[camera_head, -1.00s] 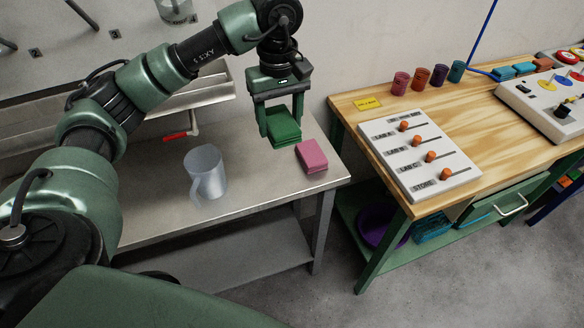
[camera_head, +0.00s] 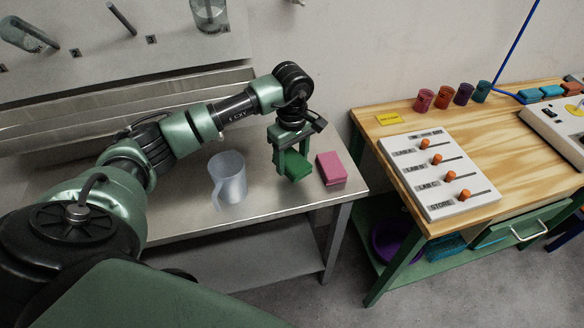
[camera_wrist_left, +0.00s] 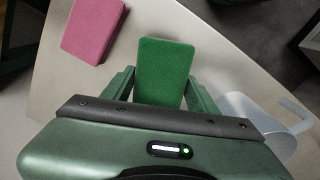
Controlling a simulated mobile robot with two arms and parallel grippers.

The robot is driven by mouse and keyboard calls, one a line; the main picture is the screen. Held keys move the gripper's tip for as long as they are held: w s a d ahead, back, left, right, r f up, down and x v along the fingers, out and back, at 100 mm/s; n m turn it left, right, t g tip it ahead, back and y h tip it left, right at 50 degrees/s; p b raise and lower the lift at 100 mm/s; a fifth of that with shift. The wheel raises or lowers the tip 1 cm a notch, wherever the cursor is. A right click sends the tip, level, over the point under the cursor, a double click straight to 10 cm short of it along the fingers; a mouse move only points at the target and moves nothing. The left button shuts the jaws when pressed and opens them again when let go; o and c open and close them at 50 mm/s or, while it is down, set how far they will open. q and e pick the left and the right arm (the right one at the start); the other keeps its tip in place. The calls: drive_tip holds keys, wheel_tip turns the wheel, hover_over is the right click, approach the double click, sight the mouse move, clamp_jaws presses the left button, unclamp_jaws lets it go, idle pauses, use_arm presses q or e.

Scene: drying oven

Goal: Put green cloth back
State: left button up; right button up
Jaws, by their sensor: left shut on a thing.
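The green cloth (camera_head: 297,166) is a small folded block at the right end of the metal table (camera_head: 262,207). My left gripper (camera_head: 293,168) is shut on it, with one finger on each side. In the left wrist view the green cloth (camera_wrist_left: 164,72) sits between the fingers of my left gripper (camera_wrist_left: 163,92). I cannot tell whether the cloth touches the tabletop. A pink cloth (camera_head: 331,168) lies just right of the green one, apart from it. My right gripper is not in view.
A clear jug (camera_head: 228,178) stands left of the gripper on the metal table. A wooden bench (camera_head: 490,150) to the right holds a white slider panel (camera_head: 437,173) and several coloured cups. A gap separates the two tables. Pegged rack (camera_head: 120,40) is at the back left.

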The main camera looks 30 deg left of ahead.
sight(292, 159)
use_arm(q)
wheel_tip(292, 159, down, 4)
drive_tip(key=shift+f+p, duration=0.25)
drive_tip(key=shift+p, duration=0.25)
drive_tip(key=shift+f, duration=0.1)
drive_tip(key=shift+f, duration=0.15)
drive_tip(key=o, duration=1.3)
wheel_tip(292, 159, up, 11)
drive_tip(key=b, duration=0.3)
drive_tip(key=shift+r, duration=0.7)
